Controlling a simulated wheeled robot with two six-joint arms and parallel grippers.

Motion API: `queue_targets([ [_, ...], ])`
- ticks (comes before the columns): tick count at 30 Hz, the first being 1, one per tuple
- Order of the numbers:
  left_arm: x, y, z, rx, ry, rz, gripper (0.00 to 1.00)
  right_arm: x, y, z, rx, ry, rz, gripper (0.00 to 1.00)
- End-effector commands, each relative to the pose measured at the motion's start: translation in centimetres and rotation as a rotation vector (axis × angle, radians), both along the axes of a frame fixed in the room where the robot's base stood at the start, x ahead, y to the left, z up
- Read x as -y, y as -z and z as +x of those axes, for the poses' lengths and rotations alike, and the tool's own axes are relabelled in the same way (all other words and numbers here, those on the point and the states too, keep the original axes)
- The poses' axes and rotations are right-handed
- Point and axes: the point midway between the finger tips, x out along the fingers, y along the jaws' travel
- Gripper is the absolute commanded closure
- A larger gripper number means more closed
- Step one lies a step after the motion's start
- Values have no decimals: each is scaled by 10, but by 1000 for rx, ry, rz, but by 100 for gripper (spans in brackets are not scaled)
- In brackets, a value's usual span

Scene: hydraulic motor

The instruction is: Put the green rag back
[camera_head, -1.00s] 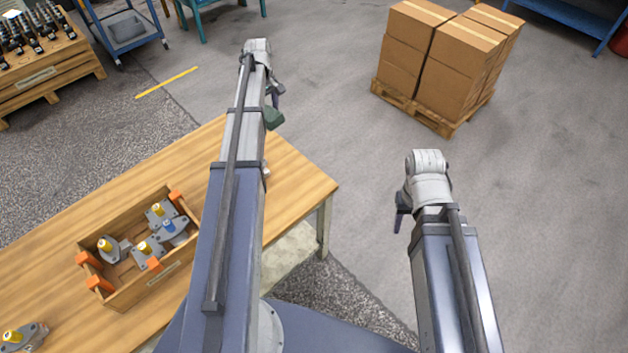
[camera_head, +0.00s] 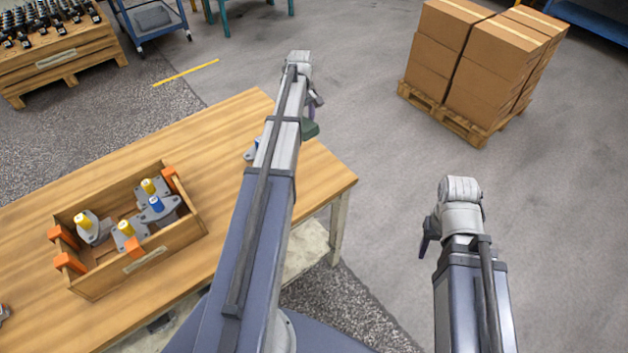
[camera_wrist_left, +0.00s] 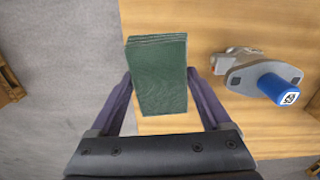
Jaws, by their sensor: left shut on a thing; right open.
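The green rag (camera_wrist_left: 160,78) is a folded dark green block between the fingers of my left gripper (camera_wrist_left: 159,95), which is shut on it. In the head view the rag (camera_head: 309,129) shows partly beside my left arm, near the table's far right edge; my left gripper (camera_head: 316,100) is mostly hidden by the arm. In the left wrist view the rag overlaps the table edge, with floor to its left. My right gripper (camera_head: 425,240) is open and out over the floor to the right, away from the table.
The wooden table (camera_head: 225,120) bears a wooden crate (camera_head: 150,262) with several motors with yellow or blue caps. A blue-capped motor (camera_wrist_left: 262,80) lies on the table right of the rag. A pallet of cardboard boxes (camera_head: 490,60) stands on the floor at the back right.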

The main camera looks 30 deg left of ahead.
Motion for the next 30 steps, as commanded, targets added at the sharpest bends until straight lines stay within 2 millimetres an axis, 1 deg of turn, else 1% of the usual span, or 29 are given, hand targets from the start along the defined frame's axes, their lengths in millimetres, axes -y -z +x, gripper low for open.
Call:
queue_targets([
  [1, 1, 5, -1, 0, 1, 0, 63, 0, 5, 0, 0, 0, 0, 50],
  [5, 11, 3, -10, 0, 10, 0, 63, 0, 3, 0, 0, 0, 0, 50],
  [8, 27, 0, -25, 0, 27, 0, 63, 0, 0, 0, 0, 0, 0, 50],
  [12, 56, -5, -53, 0, 57, 0, 63, 0, -5, 0, 0, 0, 0, 50],
  [15, 71, -7, -68, 0, 75, 0, 63, 0, -7, 0, 0, 0, 0, 50],
  [16, 74, -7, -70, 0, 79, 0, 63, 0, -7, 0, 0, 0, 0, 50],
  [20, 77, -6, -71, 0, 84, 0, 63, 0, -6, 0, 0, 0, 0, 50],
  [23, 76, -1, -70, 0, 83, 0, 63, 0, -1, 0, 0, 0, 0, 50],
  [26, 76, 10, -70, 0, 83, 0, 63, 0, 10, 0, 0, 0, 0, 50],
  [30, 76, 32, -70, 0, 83, 0, 63, 0, 32, 0, 0, 0, 0, 50],
])
